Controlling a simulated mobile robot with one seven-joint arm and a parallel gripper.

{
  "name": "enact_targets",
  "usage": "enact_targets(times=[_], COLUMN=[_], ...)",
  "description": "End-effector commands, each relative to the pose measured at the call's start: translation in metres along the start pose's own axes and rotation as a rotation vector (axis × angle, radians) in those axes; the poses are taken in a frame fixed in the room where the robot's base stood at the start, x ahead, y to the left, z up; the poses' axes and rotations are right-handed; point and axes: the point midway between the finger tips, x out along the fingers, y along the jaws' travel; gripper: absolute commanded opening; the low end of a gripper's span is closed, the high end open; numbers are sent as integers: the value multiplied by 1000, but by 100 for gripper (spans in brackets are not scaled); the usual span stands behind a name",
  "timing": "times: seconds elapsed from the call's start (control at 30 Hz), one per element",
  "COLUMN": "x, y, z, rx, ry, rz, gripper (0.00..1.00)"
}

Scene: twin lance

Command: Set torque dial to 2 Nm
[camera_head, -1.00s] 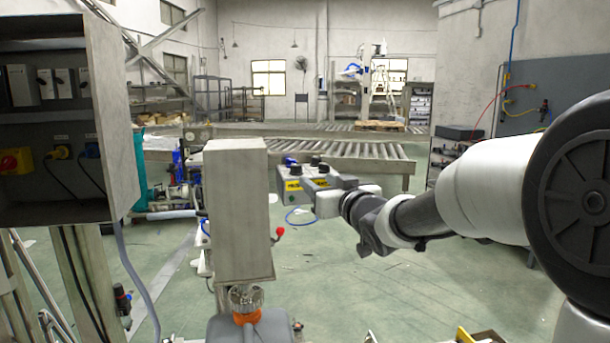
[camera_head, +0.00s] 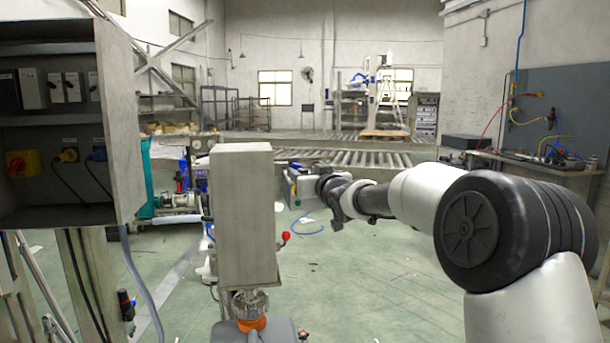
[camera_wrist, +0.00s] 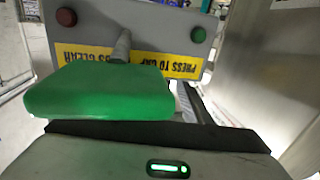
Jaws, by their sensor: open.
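A grey control box (camera_head: 290,187) stands in the middle of the head view, mostly hidden behind my gripper (camera_head: 306,186). In the wrist view its grey panel (camera_wrist: 160,27) appears upside down, with yellow labels, a red button (camera_wrist: 66,17) and a green button (camera_wrist: 198,35). A grey rod-shaped part (camera_wrist: 122,46) stands out between the labels. A bright green block (camera_wrist: 100,92) fills the near left; I cannot tell whether it is part of my gripper. My gripper is open, close to the box; contact is unclear. I cannot make out a torque dial or its setting.
A tall grey enclosure (camera_head: 243,215) stands left of my arm, with a red-knobbed lever (camera_head: 286,235) on its right side. An open electrical cabinet (camera_head: 55,125) is at far left. A roller conveyor (camera_head: 350,158) lies behind.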

Motion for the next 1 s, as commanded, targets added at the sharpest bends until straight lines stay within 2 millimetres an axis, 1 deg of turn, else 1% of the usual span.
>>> enact_targets(times=[0.1, 0.13, 0.27, 0.3, 0.37, 0.63, 1.0], x=[0, 0, 0, 0, 0, 2, 2], y=[0, 0, 0, 0, 0, 4, 7], z=[0, 0, 0, 0, 0, -6, -8], rx=[0, 0, 0, 0, 0, -4, -1], ry=[0, 0, 0, 0, 0, -6, -5], rz=[0, 0, 0, 0, 0, -29, -159], gripper=[44, 41, 19, 12, 3, 3, 3])
